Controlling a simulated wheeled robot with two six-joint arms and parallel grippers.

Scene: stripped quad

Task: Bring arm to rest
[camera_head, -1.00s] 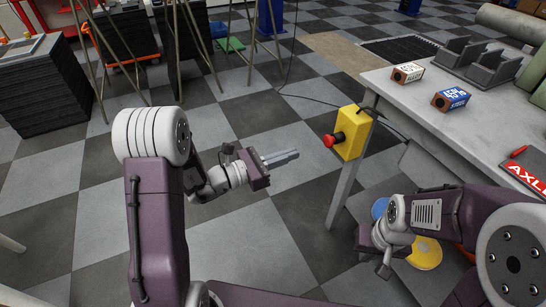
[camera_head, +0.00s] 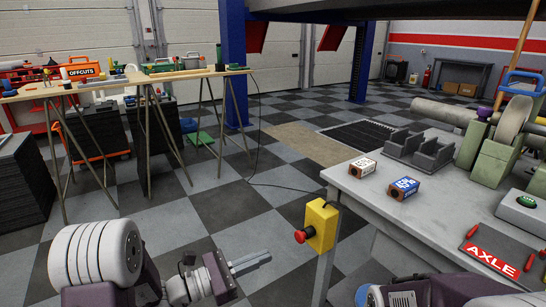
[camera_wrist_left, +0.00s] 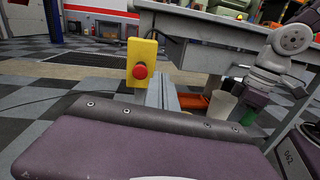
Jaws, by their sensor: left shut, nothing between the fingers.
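My left gripper (camera_head: 250,262) shows low in the head view, left of the workbench's leg. Its fingers are together with nothing between them, held in the air over the checkered floor (camera_head: 200,245). In the left wrist view a purple part of my own arm fills the bottom. My right arm (camera_head: 425,292) shows only in part at the bottom right of the head view. It also shows at the right of the left wrist view (camera_wrist_left: 290,40), where its fingers cannot be made out.
A trestle table (camera_head: 110,82) stands back left.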

